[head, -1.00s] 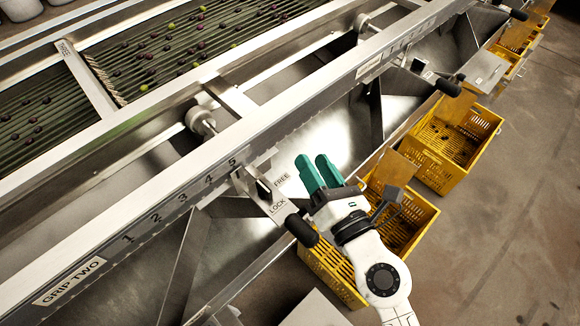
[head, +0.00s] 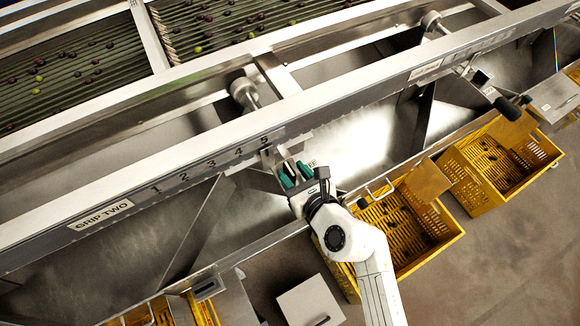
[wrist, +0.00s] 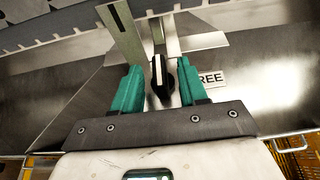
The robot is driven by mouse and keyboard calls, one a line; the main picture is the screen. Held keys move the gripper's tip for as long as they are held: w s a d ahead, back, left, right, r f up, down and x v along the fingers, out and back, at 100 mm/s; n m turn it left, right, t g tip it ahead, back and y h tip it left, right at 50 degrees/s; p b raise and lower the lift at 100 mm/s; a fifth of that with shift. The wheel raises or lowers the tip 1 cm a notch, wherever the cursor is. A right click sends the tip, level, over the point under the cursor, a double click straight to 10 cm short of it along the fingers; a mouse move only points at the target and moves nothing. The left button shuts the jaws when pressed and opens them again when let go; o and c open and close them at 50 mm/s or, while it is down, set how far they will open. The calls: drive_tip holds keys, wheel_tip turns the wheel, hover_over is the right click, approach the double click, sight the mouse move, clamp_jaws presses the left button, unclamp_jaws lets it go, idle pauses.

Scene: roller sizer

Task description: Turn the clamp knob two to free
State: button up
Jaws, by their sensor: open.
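The clamp knob (wrist: 161,76) is black with a white line on its face and sits on a metal bracket by the rail. In the wrist view it lies between the two green fingers of my gripper (wrist: 160,90). The fingers are open, one on each side, with a gap showing on both sides of the knob. A "FREE" label (wrist: 210,79) shows to the right of it, partly covered by a finger. In the head view my gripper (head: 296,174) is at the bracket below the "5" mark and mostly hides the knob. The "LOCK" label is hidden.
Yellow crates (head: 445,245) stand below at the right. Another black handle (head: 507,107) sticks out further right.

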drive_tip(key=shift+x, duration=1.15)
drive_tip(key=shift+c, duration=0.3)
clamp_jaws()
